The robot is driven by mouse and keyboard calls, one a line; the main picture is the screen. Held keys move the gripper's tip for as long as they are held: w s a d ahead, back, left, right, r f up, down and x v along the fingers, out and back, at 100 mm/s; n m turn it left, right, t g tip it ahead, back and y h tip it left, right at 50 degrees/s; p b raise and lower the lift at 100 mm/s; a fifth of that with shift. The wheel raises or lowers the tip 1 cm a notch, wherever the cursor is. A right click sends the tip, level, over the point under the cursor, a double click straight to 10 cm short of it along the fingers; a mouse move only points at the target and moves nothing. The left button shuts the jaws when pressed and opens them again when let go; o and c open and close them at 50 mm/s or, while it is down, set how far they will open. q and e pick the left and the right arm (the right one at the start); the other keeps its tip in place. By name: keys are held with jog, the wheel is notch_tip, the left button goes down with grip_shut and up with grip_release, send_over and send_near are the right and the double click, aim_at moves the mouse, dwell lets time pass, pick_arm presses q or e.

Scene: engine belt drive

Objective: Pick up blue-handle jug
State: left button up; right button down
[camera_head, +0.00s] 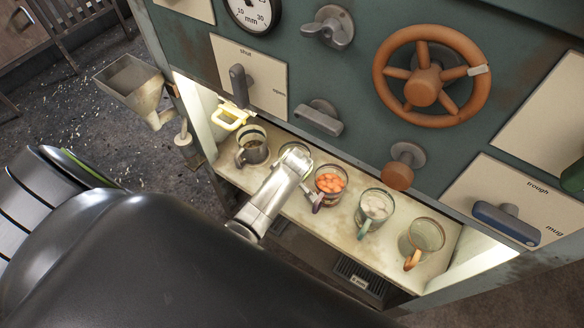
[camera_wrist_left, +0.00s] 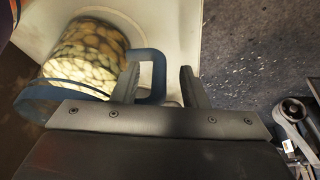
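The blue-handle jug shows in the left wrist view, with pale bean-like contents (camera_wrist_left: 84,52) and a blue handle (camera_wrist_left: 158,72). My left gripper (camera_wrist_left: 158,86) is open, with its two dark fingers on either side of the handle and a visible gap to the right finger. Whether the left finger touches the handle I cannot tell. In the head view my left arm reaches over the shelf to the second jug from the left (camera_head: 295,149), which it mostly hides; this appears to be the same jug. My right gripper is not in view.
On the shelf (camera_head: 342,241) stand a dark-handled jug (camera_head: 253,148) to the left, and jugs with orange pieces (camera_head: 330,180), white pieces (camera_head: 376,206) and an orange handle (camera_head: 426,235) to the right. A panel with a handwheel (camera_head: 424,87) and levers rises behind.

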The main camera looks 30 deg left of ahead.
pick_arm(q)
jog(key=shift+c, duration=0.3)
grip_shut()
dwell(0.4)
